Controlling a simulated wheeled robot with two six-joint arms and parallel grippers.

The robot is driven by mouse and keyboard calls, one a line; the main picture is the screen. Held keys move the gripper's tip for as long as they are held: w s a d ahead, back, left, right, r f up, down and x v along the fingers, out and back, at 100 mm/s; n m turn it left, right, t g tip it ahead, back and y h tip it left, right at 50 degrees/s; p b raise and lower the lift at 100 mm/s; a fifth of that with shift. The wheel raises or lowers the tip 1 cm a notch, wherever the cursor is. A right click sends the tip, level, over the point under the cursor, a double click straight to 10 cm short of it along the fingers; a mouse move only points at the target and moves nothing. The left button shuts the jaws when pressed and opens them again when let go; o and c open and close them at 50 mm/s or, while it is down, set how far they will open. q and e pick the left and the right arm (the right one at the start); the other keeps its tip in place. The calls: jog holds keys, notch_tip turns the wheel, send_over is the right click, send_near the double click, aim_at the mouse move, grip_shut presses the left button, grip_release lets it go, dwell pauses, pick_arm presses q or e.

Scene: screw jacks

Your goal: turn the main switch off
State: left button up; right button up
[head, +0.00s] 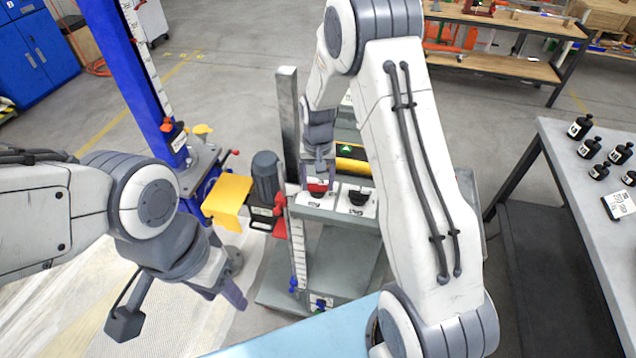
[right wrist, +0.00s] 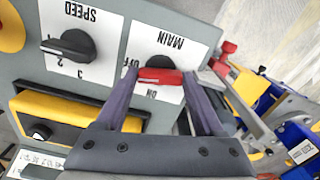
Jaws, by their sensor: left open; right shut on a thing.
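The main switch is a red handle (right wrist: 158,79) on a black base, on a white plate marked MAIN, OFF and ON, upside down in the right wrist view. In the head view the red switch (head: 317,188) is on the grey control panel. My right gripper (right wrist: 162,90) is shut on the switch, one finger on each side of the red handle. The handle lies roughly across the wrist picture, between the OFF and ON marks; its exact setting is hard to tell. In the head view my right gripper (head: 319,178) reaches down onto it. My left gripper (head: 220,292) is open and empty, left of the machine.
A black speed knob (right wrist: 68,46) is beside the switch. A yellow-framed unit (right wrist: 65,112) is close to the gripper. A motor (head: 268,176) and yellow guard (head: 227,200) stand left of the panel. A table (head: 580,165) with black bottles is at right.

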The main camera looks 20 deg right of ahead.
aim_at(318, 184)
jog(key=shift+r+m, duration=0.1)
jog(key=shift+m, duration=1.1)
jog(key=o, duration=1.4)
notch_tip(318, 184, up, 10)
jog(key=b, duration=0.3)
jog(key=shift+r, duration=0.25)
